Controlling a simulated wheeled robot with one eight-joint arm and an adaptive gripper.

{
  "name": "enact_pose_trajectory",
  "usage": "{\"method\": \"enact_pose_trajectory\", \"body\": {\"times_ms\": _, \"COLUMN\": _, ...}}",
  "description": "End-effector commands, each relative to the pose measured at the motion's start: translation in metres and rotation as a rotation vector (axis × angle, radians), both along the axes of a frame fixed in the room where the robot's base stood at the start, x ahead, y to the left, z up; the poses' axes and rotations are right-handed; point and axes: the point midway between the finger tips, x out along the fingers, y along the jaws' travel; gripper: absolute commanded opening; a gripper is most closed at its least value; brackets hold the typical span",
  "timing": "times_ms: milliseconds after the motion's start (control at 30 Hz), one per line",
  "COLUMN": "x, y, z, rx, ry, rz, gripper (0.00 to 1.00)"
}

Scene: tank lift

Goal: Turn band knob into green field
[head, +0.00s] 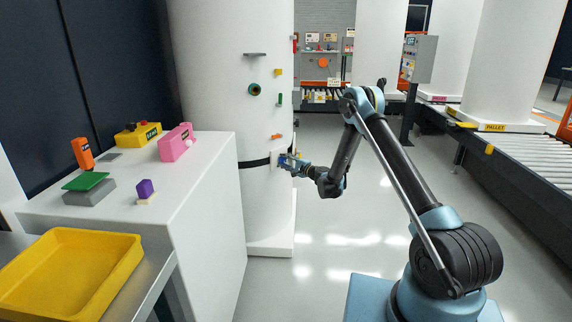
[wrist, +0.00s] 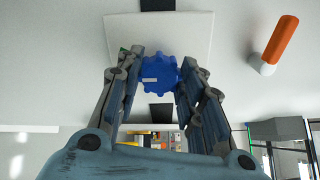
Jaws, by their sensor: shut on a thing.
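The band knob (wrist: 158,75) is blue with a scalloped rim and a short white mark on its left part. It sits on a white plate (wrist: 195,28) on the tank. My gripper (wrist: 158,82) has its fingers on both sides of the knob, shut on it. In the head view my gripper (head: 289,162) is at the right side of the white tank (head: 215,200), at the black band (head: 254,163). A small bit of green (wrist: 124,51), perhaps the green field, shows beside the left finger; the fingers hide most of that area.
An orange and white handle (wrist: 279,46) sticks out from the tank beside the plate. Several small fittings sit higher on the tank, including a green ring (head: 254,89). A white cabinet (head: 205,205) with small objects and a yellow tray (head: 120,272) stand left.

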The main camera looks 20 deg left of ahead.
Motion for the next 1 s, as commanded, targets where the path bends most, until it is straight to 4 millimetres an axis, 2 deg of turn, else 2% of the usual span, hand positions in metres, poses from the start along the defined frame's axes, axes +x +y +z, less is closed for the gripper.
{"method": "enact_pose_trajectory", "body": {"times_ms": 333, "x": -0.003, "y": 0.001, "z": -0.002, "rx": -0.003, "ry": -0.003, "rz": 0.007, "gripper": 0.11}}
{"method": "enact_pose_trajectory", "body": {"times_ms": 367, "x": -0.003, "y": 0.001, "z": -0.002, "rx": -0.003, "ry": -0.003, "rz": 0.007, "gripper": 0.42}}
{"method": "enact_pose_trajectory", "body": {"times_ms": 400, "x": -0.003, "y": 0.001, "z": -0.002, "rx": -0.003, "ry": -0.003, "rz": 0.006, "gripper": 0.51}}
{"method": "enact_pose_trajectory", "body": {"times_ms": 433, "x": -0.003, "y": 0.001, "z": -0.001, "rx": -0.003, "ry": -0.003, "rz": 0.006, "gripper": 0.55}}
{"method": "enact_pose_trajectory", "body": {"times_ms": 800, "x": -0.002, "y": -0.001, "z": -0.001, "rx": -0.001, "ry": -0.002, "rz": 0.002, "gripper": 0.55}}
{"method": "enact_pose_trajectory", "body": {"times_ms": 1000, "x": -0.012, "y": -0.021, "z": -0.001, "rx": -0.001, "ry": -0.002, "rz": 0.002, "gripper": 0.55}}
